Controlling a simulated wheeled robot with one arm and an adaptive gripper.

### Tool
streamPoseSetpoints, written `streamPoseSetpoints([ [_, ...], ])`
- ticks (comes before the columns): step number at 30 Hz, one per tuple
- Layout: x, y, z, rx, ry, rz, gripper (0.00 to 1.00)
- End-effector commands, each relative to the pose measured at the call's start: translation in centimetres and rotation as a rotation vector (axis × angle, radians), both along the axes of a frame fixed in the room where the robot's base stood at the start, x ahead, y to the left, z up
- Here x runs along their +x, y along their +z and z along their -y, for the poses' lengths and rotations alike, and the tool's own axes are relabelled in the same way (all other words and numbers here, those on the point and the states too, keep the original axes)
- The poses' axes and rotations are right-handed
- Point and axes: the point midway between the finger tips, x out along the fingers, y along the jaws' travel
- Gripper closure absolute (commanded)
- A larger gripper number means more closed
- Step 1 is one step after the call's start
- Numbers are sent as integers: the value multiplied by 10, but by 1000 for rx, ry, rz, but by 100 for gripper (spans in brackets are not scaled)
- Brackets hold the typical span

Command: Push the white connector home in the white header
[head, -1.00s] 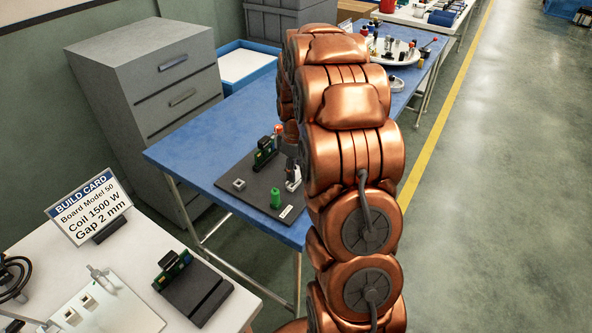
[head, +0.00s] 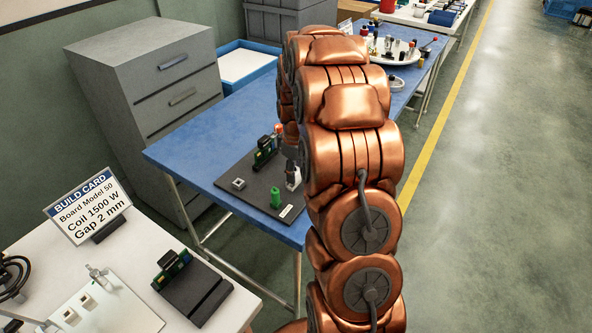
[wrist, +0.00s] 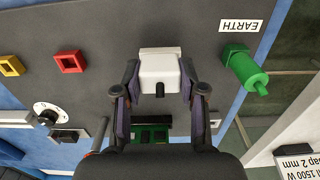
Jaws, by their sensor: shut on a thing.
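The white connector (wrist: 159,72) is a small block with a dark pin or lead on its near side, in the middle of the wrist view. My gripper (wrist: 159,84) is shut on it, one finger on each side. The white header (wrist: 160,50) shows as a pale rim just beyond the connector, in line with it and mostly hidden by it. I cannot tell whether a gap is left between them. In the head view a white part (head: 292,175) stands on the dark board beside my arm, which hides most of the gripper.
A green post (wrist: 245,70) with an EARTH label (wrist: 241,25) stands close to the right. Red (wrist: 70,62) and yellow (wrist: 11,65) square sockets lie to the left, with a knob (wrist: 46,112) below them. A green circuit board (wrist: 150,132) is near the fingers.

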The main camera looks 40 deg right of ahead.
Motion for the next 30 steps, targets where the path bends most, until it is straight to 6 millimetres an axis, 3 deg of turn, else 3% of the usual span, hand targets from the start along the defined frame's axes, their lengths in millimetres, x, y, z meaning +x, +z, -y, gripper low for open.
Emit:
streamPoseSetpoints([
  [25, 0, -11, 0, 1, 0, -1, 100],
  [26, 0, -11, 0, 1, 0, -1, 58],
  [30, 0, -11, 0, 0, 0, 0, 43],
])
